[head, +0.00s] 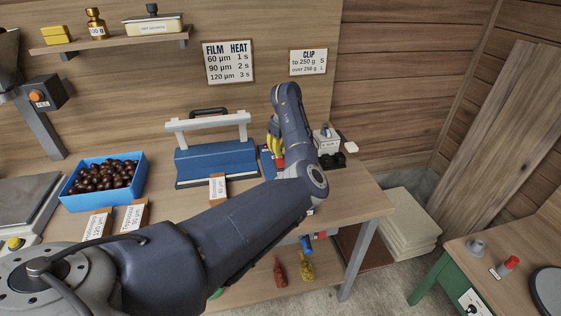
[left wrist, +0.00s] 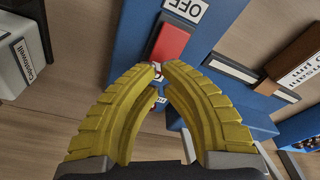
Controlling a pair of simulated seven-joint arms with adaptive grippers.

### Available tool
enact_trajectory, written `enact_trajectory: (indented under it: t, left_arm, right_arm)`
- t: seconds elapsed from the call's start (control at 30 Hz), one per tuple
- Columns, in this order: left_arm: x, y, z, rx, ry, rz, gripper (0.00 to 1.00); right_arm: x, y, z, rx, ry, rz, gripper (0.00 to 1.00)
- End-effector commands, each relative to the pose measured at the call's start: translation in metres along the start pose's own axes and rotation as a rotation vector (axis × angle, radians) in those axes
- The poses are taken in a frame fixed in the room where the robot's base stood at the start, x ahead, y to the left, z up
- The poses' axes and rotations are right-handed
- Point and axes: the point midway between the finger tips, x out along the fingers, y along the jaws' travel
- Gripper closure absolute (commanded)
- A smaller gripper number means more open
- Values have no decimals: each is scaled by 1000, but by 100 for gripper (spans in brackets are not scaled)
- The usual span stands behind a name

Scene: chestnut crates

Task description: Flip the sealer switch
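The blue impulse sealer (head: 217,161) stands at the back of the bench, with a pale raised arm across it. Its red switch (left wrist: 172,42) sits on a blue face, with a white OFF label (left wrist: 187,9) at one end. Part of another label at the other end is hidden by my fingers. My left gripper (left wrist: 160,67) has yellow fingers with their tips together and nothing between them. The tips appear right by the switch; I cannot tell whether they touch it. In the head view the left gripper (head: 275,143) is beside the sealer's right end. My right gripper is not in view.
A blue crate of chestnuts (head: 72,196) stands left of the sealer. Labelled film blocks (head: 217,188) lie in front of it. Dark and white items (head: 327,142) stand just right of my left wrist. A wall shelf (head: 110,41) hangs behind.

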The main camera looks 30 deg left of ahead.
Motion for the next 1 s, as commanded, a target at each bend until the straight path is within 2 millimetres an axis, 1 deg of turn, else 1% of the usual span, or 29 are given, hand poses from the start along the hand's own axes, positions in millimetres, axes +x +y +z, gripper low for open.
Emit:
enact_trajectory:
  t: [1.0]
  left_arm:
    - [13,0,2,0,0,-1,100]
  right_arm:
    - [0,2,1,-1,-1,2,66]
